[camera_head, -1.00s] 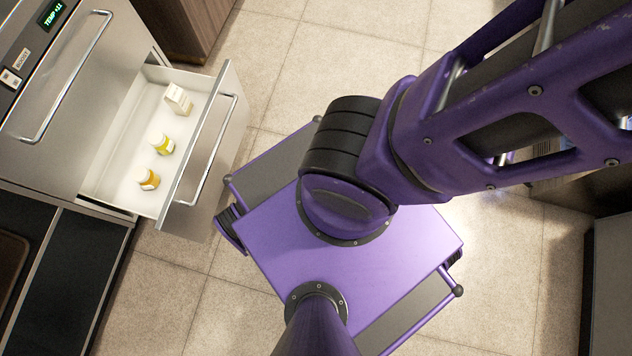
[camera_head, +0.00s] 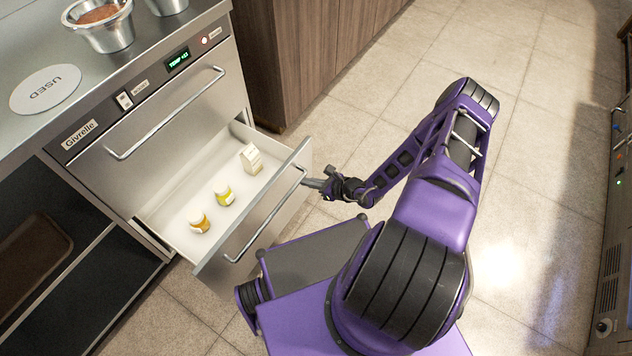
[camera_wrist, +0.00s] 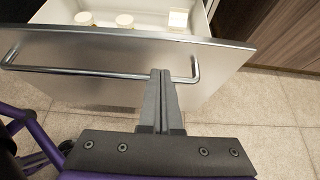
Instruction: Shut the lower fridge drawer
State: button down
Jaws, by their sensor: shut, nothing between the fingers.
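The lower fridge drawer (camera_head: 262,225) stands pulled out, with its steel front and bar handle facing my base. The drawer front also shows in the wrist view (camera_wrist: 110,90), with its handle (camera_wrist: 80,72) across it. Inside are two yellow-labelled bottles (camera_head: 223,193) (camera_head: 198,220) and a small white carton (camera_head: 251,157). My gripper (camera_head: 306,182) is shut and empty at the right end of the drawer handle. In the wrist view its fingertips (camera_wrist: 161,74) overlap the handle near its right end; I cannot tell whether they touch it.
The upper drawer (camera_head: 160,110) is shut, with its handle sticking out. A wooden cabinet (camera_head: 310,50) stands right of the fridge. Tiled floor at the right is clear.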

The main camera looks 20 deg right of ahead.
aim_at(284, 173)
jog(key=x, duration=0.4)
jog(key=r+b+x, duration=0.1)
jog(key=x, duration=0.1)
jog(key=shift+w+a+r, duration=0.1)
jog(key=shift+w+a, duration=0.05)
jog(key=shift+w, duration=0.1)
jog(key=shift+w+a, duration=0.3)
jog(key=shift+w, duration=0.15)
jog(key=shift+w+r, duration=0.1)
